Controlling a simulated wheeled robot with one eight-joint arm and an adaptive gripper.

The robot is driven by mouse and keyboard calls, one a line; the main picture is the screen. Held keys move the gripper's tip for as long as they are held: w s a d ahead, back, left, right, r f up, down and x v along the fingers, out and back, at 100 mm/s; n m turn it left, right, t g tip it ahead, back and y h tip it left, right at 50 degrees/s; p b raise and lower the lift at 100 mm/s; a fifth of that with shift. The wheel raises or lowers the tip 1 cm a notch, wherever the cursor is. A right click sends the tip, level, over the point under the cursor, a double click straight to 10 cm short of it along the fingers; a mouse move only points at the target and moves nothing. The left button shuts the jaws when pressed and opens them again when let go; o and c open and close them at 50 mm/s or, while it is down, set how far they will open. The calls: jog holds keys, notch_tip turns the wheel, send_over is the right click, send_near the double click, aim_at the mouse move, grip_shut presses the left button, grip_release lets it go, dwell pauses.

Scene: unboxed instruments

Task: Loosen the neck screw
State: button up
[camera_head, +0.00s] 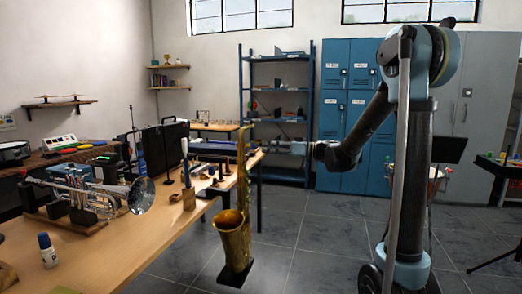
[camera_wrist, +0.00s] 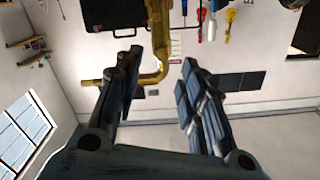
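A brass saxophone (camera_head: 233,238) stands upright on a small dark base beside the table's near right edge. My gripper (camera_head: 268,147) is at the height of the saxophone's upper tube, just to its right, pointing left. In the wrist view, my gripper's two dark fingers (camera_wrist: 160,62) are spread apart. The brass tube (camera_wrist: 158,30) shows in the gap ahead of them, bending left and passing behind the left finger. Nothing is clearly held. I cannot tell whether a finger touches the brass. The neck screw is too small to make out.
The wooden table (camera_head: 165,240) carries a silver trumpet (camera_head: 95,195) on a stand, a small white bottle (camera_head: 47,250) and a black case (camera_head: 165,145). A blue shelf rack (camera_head: 278,110) and blue lockers (camera_head: 345,110) stand behind. The tiled floor (camera_head: 300,235) right of the saxophone is clear.

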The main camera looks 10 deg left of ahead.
jog(key=shift+s+d, duration=0.15)
jog(key=shift+d, duration=2.4)
jog(key=s+d+f+m+h, duration=0.6)
jog(key=s+d+f+h, duration=0.3)
jog(key=s+d+f, duration=0.3)
jog(key=s+d+f+m+h, duration=0.7)
jog(key=s+d+f, duration=0.6)
jog(key=s+d, duration=0.5)
jog(key=shift+s+d+t+h, duration=0.25)
jog(key=shift+d+t+h, duration=0.05)
jog(key=shift+d+h, duration=0.8)
jog(key=shift+w+f, duration=0.2)
jog(key=shift+w, duration=0.25)
